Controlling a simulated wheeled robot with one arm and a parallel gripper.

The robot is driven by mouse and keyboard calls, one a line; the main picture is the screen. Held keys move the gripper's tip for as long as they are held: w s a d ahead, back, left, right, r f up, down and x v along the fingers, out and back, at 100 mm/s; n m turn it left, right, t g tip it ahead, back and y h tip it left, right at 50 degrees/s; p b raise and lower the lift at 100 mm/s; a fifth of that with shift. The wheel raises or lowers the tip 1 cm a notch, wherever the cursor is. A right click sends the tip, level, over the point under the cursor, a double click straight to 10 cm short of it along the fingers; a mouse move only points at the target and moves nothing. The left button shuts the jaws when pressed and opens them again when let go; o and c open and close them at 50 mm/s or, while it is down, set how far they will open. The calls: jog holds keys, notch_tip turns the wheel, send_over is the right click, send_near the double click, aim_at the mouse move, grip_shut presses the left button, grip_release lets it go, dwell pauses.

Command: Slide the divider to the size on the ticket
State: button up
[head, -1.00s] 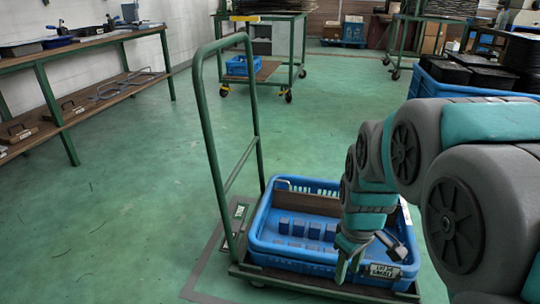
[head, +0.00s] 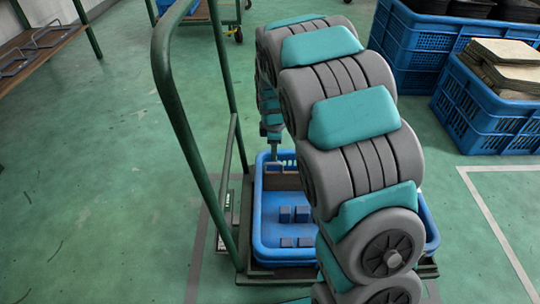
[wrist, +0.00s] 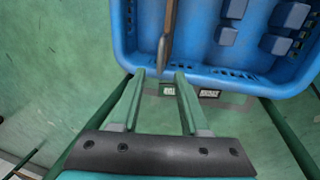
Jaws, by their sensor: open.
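The divider is a thin brown panel standing in the blue tray (head: 262,222). In the head view the divider (head: 282,180) shows at the tray's far end, partly covered by my arm. In the wrist view the divider (wrist: 168,28) is seen edge-on, just beyond my fingertips. My gripper (wrist: 160,76) is open and empty, its fingers outside the tray's rim (wrist: 215,77) and roughly in line with the divider. In the head view my gripper (head: 273,156) is above the tray's far end. The ticket on the tray's front is hidden behind my arm.
Several blue-grey blocks (head: 286,214) stand in the tray. The tray sits on a cart with a tall green handle (head: 165,75) at its left. Small labels (wrist: 208,93) lie beside the tray. Blue crates (head: 480,115) stand at the right. The floor at left is clear.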

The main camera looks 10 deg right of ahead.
jog(key=f, duration=0.4)
jog(key=w+f, duration=0.1)
jog(key=f, duration=0.1)
jog(key=shift+w+d+f, duration=0.1)
jog(key=shift+d+f, duration=0.05)
jog(key=shift+f, duration=0.15)
grip_shut()
dwell(1.1)
